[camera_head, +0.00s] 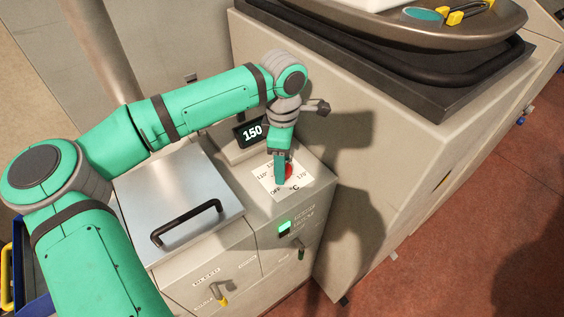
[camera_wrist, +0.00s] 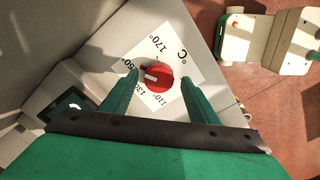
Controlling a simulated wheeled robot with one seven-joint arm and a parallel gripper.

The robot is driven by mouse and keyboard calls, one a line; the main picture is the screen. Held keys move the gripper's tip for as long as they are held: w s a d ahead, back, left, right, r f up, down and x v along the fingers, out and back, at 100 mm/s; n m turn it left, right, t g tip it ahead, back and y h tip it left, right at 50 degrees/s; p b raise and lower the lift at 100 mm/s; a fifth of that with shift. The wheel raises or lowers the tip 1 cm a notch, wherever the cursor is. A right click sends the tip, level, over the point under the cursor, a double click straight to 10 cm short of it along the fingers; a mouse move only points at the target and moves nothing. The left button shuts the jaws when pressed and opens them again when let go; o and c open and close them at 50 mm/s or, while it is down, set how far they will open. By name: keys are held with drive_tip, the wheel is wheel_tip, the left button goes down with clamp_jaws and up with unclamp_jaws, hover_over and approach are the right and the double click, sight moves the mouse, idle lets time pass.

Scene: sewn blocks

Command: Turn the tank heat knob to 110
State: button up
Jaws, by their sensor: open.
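The red tank heat knob (camera_wrist: 158,78) sits on a white dial plate (camera_wrist: 186,56) marked 170, 150, 130, 110 and °C. Its white pointer mark is turned to the left side, near 150. In the head view the knob (camera_head: 289,170) is partly hidden behind my gripper (camera_head: 279,178). A black display (camera_head: 251,132) beside the dial reads 150. My gripper is open, pointing down, with one green finger on each side of the knob. In the wrist view a gap shows between the knob and each finger, and I cannot tell any contact.
A metal lid (camera_head: 185,200) with a black handle (camera_head: 187,222) lies left of the dial. A lit green switch (camera_head: 284,226) and levers are on the cabinet front. A large machine (camera_head: 385,110) stands to the right. Red floor (camera_head: 440,265) is open at lower right.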

drive_tip(key=shift+f, duration=0.1)
drive_tip(key=c, duration=1)
drive_tip(key=shift+c, duration=0.2)
